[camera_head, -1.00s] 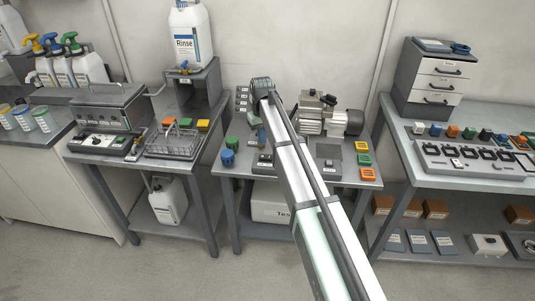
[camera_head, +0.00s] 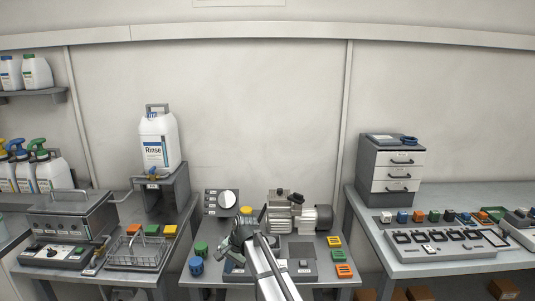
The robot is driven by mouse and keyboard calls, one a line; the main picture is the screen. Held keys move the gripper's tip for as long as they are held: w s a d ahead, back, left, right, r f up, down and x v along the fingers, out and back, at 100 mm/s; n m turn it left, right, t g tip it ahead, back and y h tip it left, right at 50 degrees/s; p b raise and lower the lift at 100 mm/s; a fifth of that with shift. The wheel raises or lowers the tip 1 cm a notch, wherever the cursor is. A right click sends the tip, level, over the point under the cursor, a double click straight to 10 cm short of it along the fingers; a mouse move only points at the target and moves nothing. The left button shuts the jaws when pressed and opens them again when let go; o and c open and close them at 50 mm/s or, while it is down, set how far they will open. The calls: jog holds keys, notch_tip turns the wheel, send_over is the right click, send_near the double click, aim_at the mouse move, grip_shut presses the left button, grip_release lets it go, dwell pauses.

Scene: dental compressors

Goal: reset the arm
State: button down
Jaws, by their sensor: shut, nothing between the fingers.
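My arm reaches up from the bottom middle of the head view, over the centre table (camera_head: 205,275). My gripper (camera_head: 243,228) is at its far end, in front of the grey panel with a round white gauge (camera_head: 222,202) and left of the compressor (camera_head: 292,212). It is small and partly hidden by my own wrist. It is shut and holds nothing. A small yellow-topped thing (camera_head: 246,210) shows just behind it.
Green and blue knobs (camera_head: 197,258) stand left of my arm, with orange, yellow and green blocks (camera_head: 340,256) at the right. A wire basket (camera_head: 137,254) and Rinse jug (camera_head: 158,141) are left. A drawer unit (camera_head: 391,173) is right. The space above the table is clear.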

jog(key=s+d+f+g+h, duration=0.1)
jog(key=s+d+f, duration=0.55)
jog(key=f, duration=0.35)
jog(key=s+d+f+n+g, duration=0.1)
jog(key=s+d+f, duration=0.55)
jog(key=f, duration=0.25)
jog(key=s+d+f+g+h, duration=0.1)
jog(key=s+d+f, duration=0.55)
jog(key=f, duration=0.35)
jog(key=s+d+f+n+g, duration=0.1)
jog(key=s+d+f, duration=0.2)
jog(key=s, duration=0.7)
jog(key=s+d+f+n+g+h, duration=0.1)
jog(key=s+d+f, duration=0.3)
jog(key=s, duration=0.6)
jog(key=s+d+f+n+g, duration=0.2)
jog(key=s+d+f, duration=0.1)
jog(key=s, duration=0.7)
jog(key=shift+s+d+f+g+h, duration=0.15)
jog(key=shift+d+f+g+h, duration=0.2)
jog(key=shift+f, duration=0.35)
